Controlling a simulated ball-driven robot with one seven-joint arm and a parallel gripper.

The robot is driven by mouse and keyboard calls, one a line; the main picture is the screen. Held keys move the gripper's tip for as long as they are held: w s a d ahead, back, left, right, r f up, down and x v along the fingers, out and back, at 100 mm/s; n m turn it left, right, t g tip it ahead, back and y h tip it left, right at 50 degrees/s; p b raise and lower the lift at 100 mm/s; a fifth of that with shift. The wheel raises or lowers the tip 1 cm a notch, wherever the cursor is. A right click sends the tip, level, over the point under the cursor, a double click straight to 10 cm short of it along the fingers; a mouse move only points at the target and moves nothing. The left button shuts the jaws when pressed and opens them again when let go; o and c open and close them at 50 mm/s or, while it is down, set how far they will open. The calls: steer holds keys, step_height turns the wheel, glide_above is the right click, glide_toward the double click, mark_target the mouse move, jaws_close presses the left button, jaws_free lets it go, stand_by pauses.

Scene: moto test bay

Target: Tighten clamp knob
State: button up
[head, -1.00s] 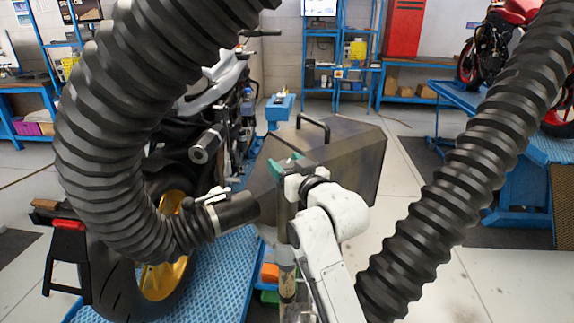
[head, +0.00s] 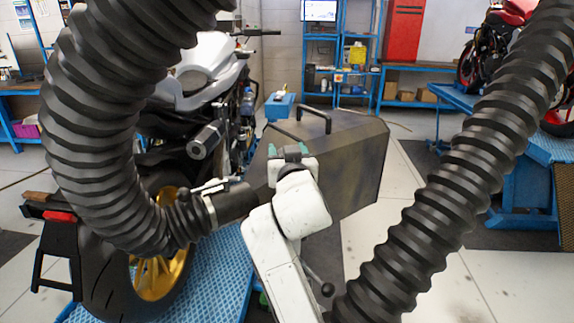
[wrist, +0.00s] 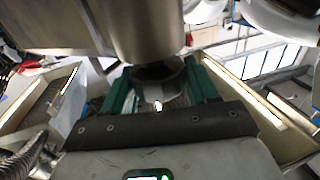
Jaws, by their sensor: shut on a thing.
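My gripper (head: 291,153) is at the middle of the head view, its green fingertips in front of the grey-brown metal hood (head: 345,160). In the wrist view my gripper (wrist: 158,92) has its green fingers on both sides of a dark, rounded piece, which looks like the clamp knob (wrist: 155,72). They are shut on it. A metal cylinder (wrist: 148,30) stands right above the knob in that view. In the head view the knob is hidden by my gripper and white wrist. A ribbed black hose (head: 95,140) ends in a nozzle (head: 233,203) left of my gripper.
A second ribbed hose (head: 450,190) crosses the right side. A motorcycle (head: 205,85) with a gold rear wheel (head: 158,265) stands at left on a blue lift (head: 215,275). Another blue lift (head: 535,185) is at right. Some pale floor (head: 410,165) between them is clear.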

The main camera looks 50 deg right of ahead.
steer(key=m+g+h+b, duration=0.2)
steer(key=b, duration=0.1)
steer(key=m+g+h+b, duration=0.1)
steer(key=g+h+b, duration=0.1)
steer(key=b, duration=0.1)
steer(key=shift+w+f+m, duration=0.1)
steer(key=shift+f+m, duration=0.3)
steer(key=m+g+h+b, duration=0.1)
steer(key=g+b, duration=0.1)
steer(key=m+g+h+b, duration=0.1)
steer(key=m+g+b, duration=0.1)
steer(key=g, duration=0.1)
steer(key=shift+r+m+g, duration=0.15)
steer(key=shift+m+g, duration=0.15)
steer(key=m+g, duration=0.1)
steer(key=g, duration=0.1)
steer(key=m+g+b, duration=0.1)
steer(key=m+g+h+b, duration=0.1)
steer(key=g, duration=0.1)
steer(key=shift+r+g, duration=0.25)
steer(key=shift+g, duration=0.05)
steer(key=shift+m+g+y, duration=0.5)
steer(key=shift+m+g, duration=1.3)
steer(key=shift+g, duration=0.6)
steer(key=shift+m+g, duration=0.3)
steer(key=o, duration=0.9)
steer(key=shift+o, duration=0.2)
